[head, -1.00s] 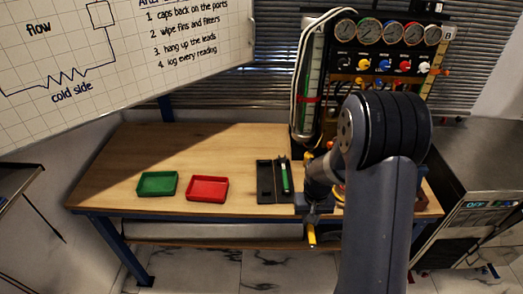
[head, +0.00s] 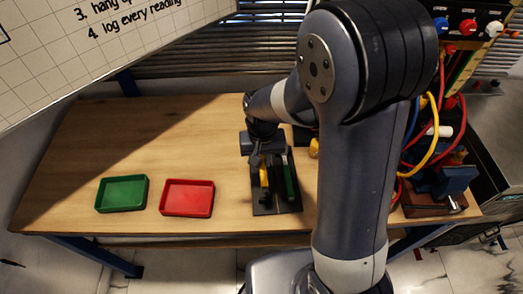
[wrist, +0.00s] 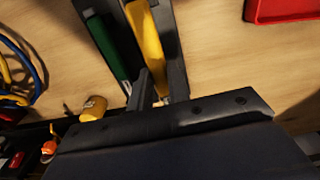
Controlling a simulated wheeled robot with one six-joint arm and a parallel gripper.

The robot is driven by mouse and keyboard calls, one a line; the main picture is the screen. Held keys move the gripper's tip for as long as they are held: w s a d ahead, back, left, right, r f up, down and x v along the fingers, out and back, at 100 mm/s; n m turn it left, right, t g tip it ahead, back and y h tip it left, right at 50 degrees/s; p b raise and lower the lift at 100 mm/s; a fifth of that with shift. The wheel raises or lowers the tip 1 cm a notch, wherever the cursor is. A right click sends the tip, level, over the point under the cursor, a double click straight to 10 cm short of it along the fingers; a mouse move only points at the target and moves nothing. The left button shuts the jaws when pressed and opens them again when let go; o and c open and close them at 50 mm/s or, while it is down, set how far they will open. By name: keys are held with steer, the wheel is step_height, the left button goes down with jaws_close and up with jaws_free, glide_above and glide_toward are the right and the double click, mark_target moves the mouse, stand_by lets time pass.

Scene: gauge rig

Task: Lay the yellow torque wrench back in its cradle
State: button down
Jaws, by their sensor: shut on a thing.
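The yellow torque wrench (head: 264,177) is at the left slot of the black cradle (head: 277,208), roughly lined up with it. It also shows in the wrist view (wrist: 147,38), running along the dark cradle (wrist: 168,42). My gripper (head: 261,167) is shut on the wrench near its back end. In the wrist view the fingers (wrist: 151,92) close around it. I cannot tell whether the wrench rests in the slot or is just above it. A green-handled tool (head: 289,179) lies in the cradle's right slot.
A red tray (head: 187,198) and a green tray (head: 122,194) stand left of the cradle. A yellow cylinder (wrist: 93,107) stands near the cradle. Hoses (head: 430,140) and a blue vise (head: 445,180) are at the right.

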stand_by(0.3)
steer(key=shift+f+b, duration=2.2)
steer(key=shift+f, duration=0.5)
steer(key=shift+f+b, duration=0.7)
steer(key=shift+f, duration=0.05)
steer(key=c, duration=1.3)
jaws_free()
steer(key=shift+o, duration=0.2)
step_height(320, 180, up, 11)
steer(key=shift+f, duration=0.1)
